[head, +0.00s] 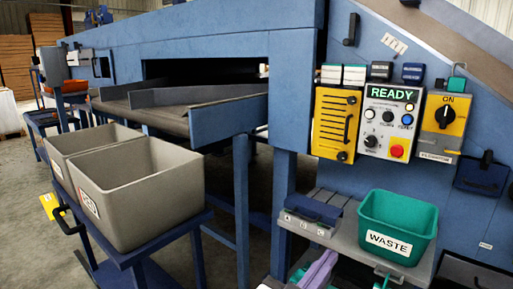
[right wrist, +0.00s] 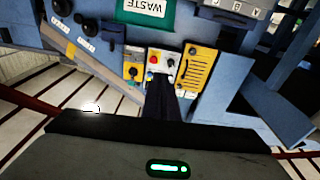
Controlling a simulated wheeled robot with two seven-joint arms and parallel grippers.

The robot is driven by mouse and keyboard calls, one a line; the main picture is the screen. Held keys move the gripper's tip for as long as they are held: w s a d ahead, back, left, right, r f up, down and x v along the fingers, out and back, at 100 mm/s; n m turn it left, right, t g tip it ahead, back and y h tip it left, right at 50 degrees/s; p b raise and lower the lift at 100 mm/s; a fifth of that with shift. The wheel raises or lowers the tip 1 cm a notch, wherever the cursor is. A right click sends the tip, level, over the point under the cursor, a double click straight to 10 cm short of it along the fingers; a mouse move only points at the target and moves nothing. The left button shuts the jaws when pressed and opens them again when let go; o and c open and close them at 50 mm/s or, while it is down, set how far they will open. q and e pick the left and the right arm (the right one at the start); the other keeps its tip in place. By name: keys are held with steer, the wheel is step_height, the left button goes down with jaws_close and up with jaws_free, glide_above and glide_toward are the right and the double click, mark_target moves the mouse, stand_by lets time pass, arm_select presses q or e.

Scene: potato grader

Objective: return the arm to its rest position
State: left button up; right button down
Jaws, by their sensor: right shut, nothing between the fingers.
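My right gripper (right wrist: 163,90) shows in the right wrist view as dark fingers, shut and empty, reaching up from the dark grey hand (right wrist: 100,150) with a green light. In that upside-down view the fingers point toward the control panel (right wrist: 163,64), apparently with nothing held. In the head view I cannot clearly make out the right gripper; the bottom edge shows only partial shapes. My left gripper is not in view. The control panel (head: 389,123) reads READY in the head view.
A green WASTE bin (head: 399,215) stands on a grey shelf (head: 345,240) below the panel. A yellow box with an ON switch (head: 444,115) is right of it, a yellow cover (head: 335,122) left. Grey bins (head: 150,205) sit on a blue cart at left. Blue machine legs stand between.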

steer(key=w+d+n+t+h, duration=0.15)
steer(key=d+n+h, duration=0.3)
steer(key=d, duration=1.95)
steer(key=s+a+f+n+g+y, duration=0.1)
steer(key=s+f+n+g+y, duration=0.2)
steer(key=f, duration=0.7)
steer(key=s+f+n+g+y, duration=0.1)
steer(key=s+f+n+y, duration=0.3)
steer(key=f, duration=0.6)
steer(key=s+a+f+n+g+y, duration=0.2)
steer(key=s+a+f+g+y, duration=0.2)
steer(key=s+a+f+y, duration=0.6)
steer(key=s+a+r+y, duration=0.1)
steer(key=s+a+y, duration=0.25)
steer(key=s, duration=0.45)
steer(key=w+a+r+m+t, duration=0.15)
steer(key=a+m, duration=0.25)
steer(key=a, duration=0.4)
arm_select(q)
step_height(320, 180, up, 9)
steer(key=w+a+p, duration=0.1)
steer(key=p, duration=1.5)
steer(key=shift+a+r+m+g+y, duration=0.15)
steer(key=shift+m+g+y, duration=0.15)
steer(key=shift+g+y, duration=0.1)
arm_select(e)
step_height(320, 180, up, 10)
steer(key=g+h, duration=0.1)
steer(key=shift+w+d, duration=0.2)
steer(key=shift+d, duration=0.25)
